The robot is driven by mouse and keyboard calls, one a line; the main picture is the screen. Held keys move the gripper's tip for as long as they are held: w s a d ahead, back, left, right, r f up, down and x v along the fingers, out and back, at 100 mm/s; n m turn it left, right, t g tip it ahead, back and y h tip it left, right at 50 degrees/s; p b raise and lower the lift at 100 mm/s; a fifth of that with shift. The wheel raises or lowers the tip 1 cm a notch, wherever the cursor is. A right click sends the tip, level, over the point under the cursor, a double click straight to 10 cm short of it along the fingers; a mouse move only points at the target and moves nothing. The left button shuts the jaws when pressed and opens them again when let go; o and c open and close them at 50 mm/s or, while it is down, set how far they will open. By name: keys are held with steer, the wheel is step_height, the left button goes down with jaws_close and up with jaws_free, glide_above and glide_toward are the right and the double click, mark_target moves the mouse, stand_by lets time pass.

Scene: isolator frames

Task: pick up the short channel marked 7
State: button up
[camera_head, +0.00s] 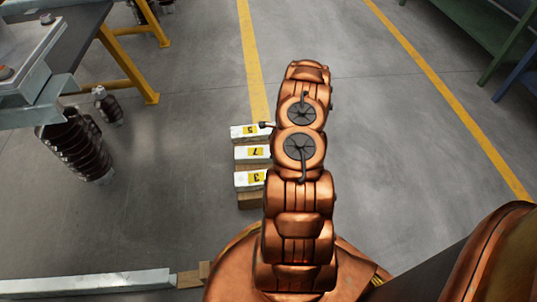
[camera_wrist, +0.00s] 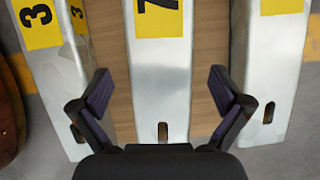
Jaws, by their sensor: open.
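The short channel marked 7 (camera_head: 252,154) lies in the head view between the channels marked 5 (camera_head: 249,132) and 3 (camera_head: 249,179). My arm hides its right part. In the wrist view the channel marked 7 (camera_wrist: 160,80) is a silver metal bar with a yellow label and a slot near its lower end. It runs up the middle of the picture. My gripper (camera_wrist: 163,90) is open, with one finger on each side of this channel. Nothing is held. I cannot tell how far above the channel the fingertips are.
In the wrist view the channel marked 3 (camera_wrist: 55,85) is close on the left and another silver channel (camera_wrist: 268,75) on the right. Wood (camera_wrist: 116,75) shows between them. A yellow trestle (camera_head: 125,62) and dark ribbed cylinders (camera_head: 75,145) stand at the left.

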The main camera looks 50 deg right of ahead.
steer(key=b+x, duration=0.1)
steer(key=x, duration=0.3)
steer(key=shift+r, duration=0.15)
steer(key=c, duration=1.8)
